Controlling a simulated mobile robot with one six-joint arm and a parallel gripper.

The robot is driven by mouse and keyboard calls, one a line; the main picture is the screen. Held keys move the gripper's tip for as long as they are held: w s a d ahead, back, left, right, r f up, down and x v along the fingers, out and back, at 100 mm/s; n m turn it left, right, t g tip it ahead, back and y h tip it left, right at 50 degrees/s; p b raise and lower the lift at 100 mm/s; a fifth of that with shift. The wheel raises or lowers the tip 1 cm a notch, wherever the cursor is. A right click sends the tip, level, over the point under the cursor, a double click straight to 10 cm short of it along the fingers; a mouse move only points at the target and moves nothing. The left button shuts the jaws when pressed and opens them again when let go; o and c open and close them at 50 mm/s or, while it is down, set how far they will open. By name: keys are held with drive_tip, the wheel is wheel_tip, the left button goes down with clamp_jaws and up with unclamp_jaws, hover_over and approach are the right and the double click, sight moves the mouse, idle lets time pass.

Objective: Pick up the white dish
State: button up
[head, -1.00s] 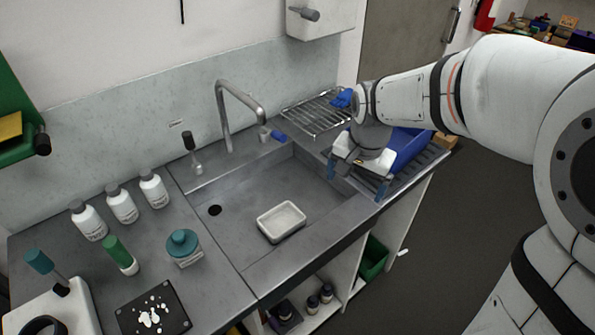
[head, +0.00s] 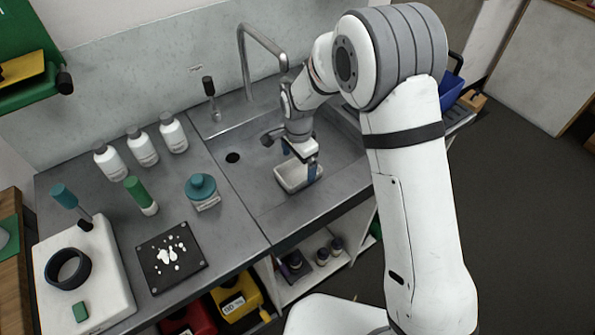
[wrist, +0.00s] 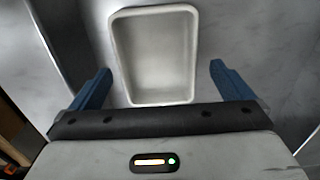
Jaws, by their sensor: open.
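The white dish (head: 293,178) is a shallow rectangular tray lying in the grey metal sink. My gripper (head: 299,163) is over the dish in the head view and hides part of it. In the wrist view the dish (wrist: 155,55) lies ahead of and between my two blue fingers (wrist: 160,88). The fingers are spread wider than the dish, with a gap on each side. My gripper is open and holds nothing. I cannot tell how high the fingers are above the sink floor.
The sink (head: 262,205) has a tall faucet (head: 262,45) behind the dish. White bottles (head: 142,147), a teal-lidded jar (head: 202,190) and a black plate with white pieces (head: 172,257) stand on the counter to the left.

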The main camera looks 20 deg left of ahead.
sight(299, 175)
wheel_tip(299, 175, down, 3)
drive_tip(key=shift+s+f, duration=0.1)
drive_tip(key=shift+f, duration=0.1)
drive_tip(key=c, duration=1)
drive_tip(key=shift+r, duration=0.15)
